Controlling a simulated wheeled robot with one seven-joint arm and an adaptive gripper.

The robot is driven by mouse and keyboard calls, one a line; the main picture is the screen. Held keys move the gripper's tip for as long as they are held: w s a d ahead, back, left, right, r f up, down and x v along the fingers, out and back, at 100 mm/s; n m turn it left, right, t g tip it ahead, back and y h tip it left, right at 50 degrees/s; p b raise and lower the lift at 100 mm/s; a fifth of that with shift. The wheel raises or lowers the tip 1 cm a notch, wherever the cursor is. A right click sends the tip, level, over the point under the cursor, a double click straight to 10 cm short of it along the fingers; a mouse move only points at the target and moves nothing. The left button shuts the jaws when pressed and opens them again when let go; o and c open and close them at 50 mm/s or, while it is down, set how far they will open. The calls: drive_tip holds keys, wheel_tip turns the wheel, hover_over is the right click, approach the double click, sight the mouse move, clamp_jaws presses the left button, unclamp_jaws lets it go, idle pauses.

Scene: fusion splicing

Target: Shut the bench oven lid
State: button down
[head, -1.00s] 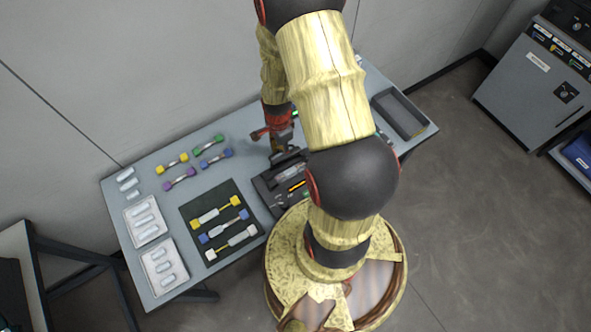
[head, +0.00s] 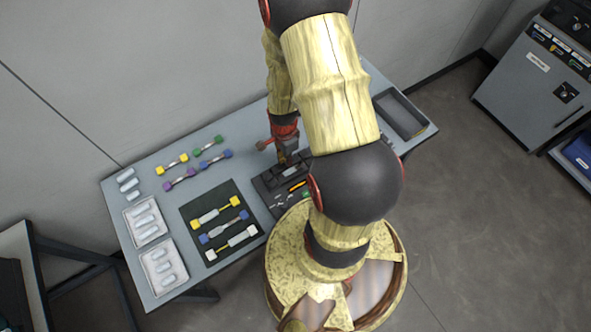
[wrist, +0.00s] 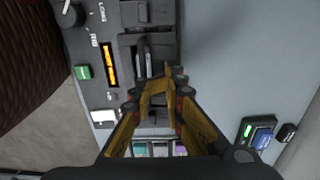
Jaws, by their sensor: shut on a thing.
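The bench oven appears to be part of the dark machine (head: 268,190) on the table, beside an orange display. In the wrist view, the machine (wrist: 103,20) fills the upper middle, with a dark lid-like part (wrist: 135,14) along its right side. My gripper (wrist: 157,82) points at this part with its yellow fingers drawn together. It is shut on what looks like the oven lid, though the fingers hide the contact. In the head view, my gripper (head: 287,157) is low over the machine's back edge. My arm hides the machine's right side, and the lid's exact angle is unclear.
A black mat (head: 192,213) with coloured connectors lies left of the machine. Loose connectors (head: 180,183) and white trays (head: 146,222) are farther left. An empty dark tray (head: 402,116) is at the table's right end. A small green-screened device (wrist: 258,132) shows in the wrist view.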

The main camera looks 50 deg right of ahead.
drive_tip(key=shift+w, duration=0.1)
wheel_tip(320, 180, up, 7)
drive_tip(key=w+p, duration=0.1)
drive_tip(key=p, duration=0.4)
drive_tip(key=shift+d, duration=0.25)
drive_tip(key=shift+w+r, duration=0.1)
idle(0.4)
